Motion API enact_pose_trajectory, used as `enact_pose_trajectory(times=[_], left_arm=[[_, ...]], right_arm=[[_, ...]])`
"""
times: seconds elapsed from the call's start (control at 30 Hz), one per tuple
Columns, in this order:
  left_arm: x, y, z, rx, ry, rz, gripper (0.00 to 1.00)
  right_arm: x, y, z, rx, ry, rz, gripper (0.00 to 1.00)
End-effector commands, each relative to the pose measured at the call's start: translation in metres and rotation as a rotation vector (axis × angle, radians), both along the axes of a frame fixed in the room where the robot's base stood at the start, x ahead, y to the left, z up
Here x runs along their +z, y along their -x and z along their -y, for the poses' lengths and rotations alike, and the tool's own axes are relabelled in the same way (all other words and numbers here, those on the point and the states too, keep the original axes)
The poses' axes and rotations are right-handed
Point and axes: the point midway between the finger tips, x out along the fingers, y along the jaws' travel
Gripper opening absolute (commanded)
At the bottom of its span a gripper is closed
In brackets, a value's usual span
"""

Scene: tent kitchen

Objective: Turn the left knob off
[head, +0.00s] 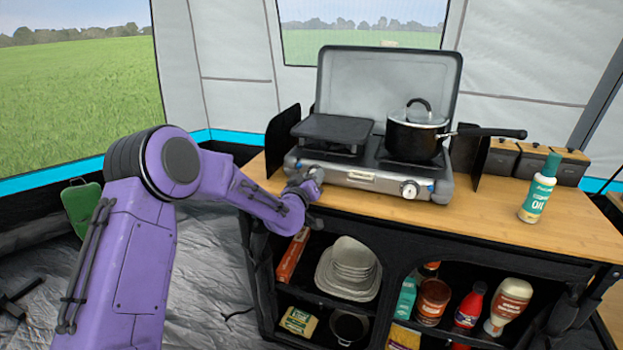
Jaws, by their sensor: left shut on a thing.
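A two-burner camping stove (362,178) with its lid raised stands on the wooden counter. My left gripper (308,180) is at the left front of the stove, where the left knob sits, and is shut on that knob. The gripper mostly hides the left knob, so its turn position cannot be told. The right knob (409,189) shows clear on the stove's front, at the right. My right gripper is not in view.
A lidded black pot (415,138) stands on the right burner, its handle pointing right. A dark griddle plate (333,129) covers the left burner. An oil bottle (538,190) stands on the counter (480,215) at the right. Shelves below hold bowls (352,262) and bottles.

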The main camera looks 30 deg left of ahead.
Motion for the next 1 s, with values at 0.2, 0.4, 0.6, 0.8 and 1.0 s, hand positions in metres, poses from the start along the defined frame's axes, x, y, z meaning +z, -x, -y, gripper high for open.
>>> enact_pose_trajectory(times=[0.2,0.4,0.6,0.8,1.0], left_arm=[[-0.001,0.000,0.000,-0.001,-0.002,-0.004,0.40],[-0.001,0.000,0.000,-0.001,-0.001,-0.002,0.62],[0.000,0.003,0.001,-0.001,-0.001,-0.001,0.62],[-0.001,0.040,0.010,-0.002,0.000,-0.001,0.62],[-0.001,0.084,0.020,-0.001,0.000,-0.002,0.62]], right_arm=[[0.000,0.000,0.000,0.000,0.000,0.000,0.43],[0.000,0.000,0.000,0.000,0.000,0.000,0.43],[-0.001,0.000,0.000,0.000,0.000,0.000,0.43],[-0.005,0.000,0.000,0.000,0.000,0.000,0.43],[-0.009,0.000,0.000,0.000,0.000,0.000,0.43]])
